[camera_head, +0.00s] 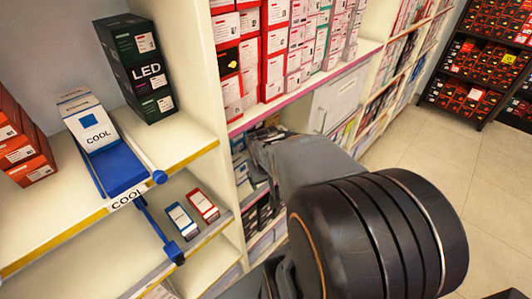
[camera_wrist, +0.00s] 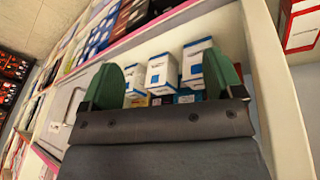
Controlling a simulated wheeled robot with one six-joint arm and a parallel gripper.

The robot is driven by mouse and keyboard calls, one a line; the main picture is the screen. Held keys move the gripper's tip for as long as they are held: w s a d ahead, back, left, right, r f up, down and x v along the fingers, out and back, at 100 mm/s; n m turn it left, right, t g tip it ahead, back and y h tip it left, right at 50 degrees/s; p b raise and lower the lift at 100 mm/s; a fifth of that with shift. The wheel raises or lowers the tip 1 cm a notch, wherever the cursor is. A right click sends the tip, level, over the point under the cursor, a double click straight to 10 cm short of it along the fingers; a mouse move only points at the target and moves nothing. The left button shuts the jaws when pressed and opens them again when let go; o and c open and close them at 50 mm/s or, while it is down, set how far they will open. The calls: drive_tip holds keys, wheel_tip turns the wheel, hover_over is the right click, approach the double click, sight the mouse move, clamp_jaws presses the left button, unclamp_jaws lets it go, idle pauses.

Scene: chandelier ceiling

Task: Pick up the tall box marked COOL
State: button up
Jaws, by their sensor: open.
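The tall box marked COOL (camera_head: 92,125) is white and grey with a blue square. It stands on a blue holder (camera_head: 122,180) on the upper left shelf in the head view. A COOL label is on the shelf's front edge below it. My gripper (camera_wrist: 162,62) shows two green fingers spread apart in the wrist view, with no object clearly held. In the head view my gripper (camera_head: 262,148) is to the right of the COOL box, beyond the shelf divider and well apart from it. The COOL box cannot be made out in the wrist view.
Dark LED boxes (camera_head: 150,75) stand right of the COOL box, and red boxes (camera_head: 25,150) left of it. White-and-blue boxes (camera_wrist: 162,75) show beyond my fingers. Open floor (camera_head: 430,150) lies to the right.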

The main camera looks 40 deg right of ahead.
drive_tip(key=shift+o, duration=1)
drive_tip(key=d+f+t+h, duration=0.1)
drive_tip(key=d+f, duration=0.4)
drive_tip(key=d, duration=0.9)
drive_tip(key=shift+d+m+h, duration=0.25)
drive_tip(key=shift+m+h, duration=0.15)
drive_tip(key=shift+h, duration=0.4)
drive_tip(key=w+d+f+n+t, duration=0.2)
drive_tip(key=d+t, duration=0.2)
drive_tip(key=d, duration=0.1)
drive_tip(key=w+a+r+n+t+y, duration=0.3)
drive_tip(key=w+a+n+t+y, duration=0.15)
drive_tip(key=a+t+y, duration=0.2)
drive_tip(key=shift+m+y, duration=0.25)
drive_tip(key=shift+m, duration=0.1)
drive_tip(key=shift+w+r+p+x, duration=0.1)
drive_tip(key=shift+r+p+x, duration=0.15)
drive_tip(key=shift+x, duration=2.05)
drive_tip(key=shift+w+r+p+x, duration=0.1)
drive_tip(key=shift+p+x, duration=0.2)
drive_tip(key=shift+x, duration=1.95)
drive_tip(key=shift+r+p+x, duration=0.2)
drive_tip(key=shift+p+x, duration=0.05)
drive_tip(key=shift+x, duration=2.05)
drive_tip(key=shift+c, duration=0.2)
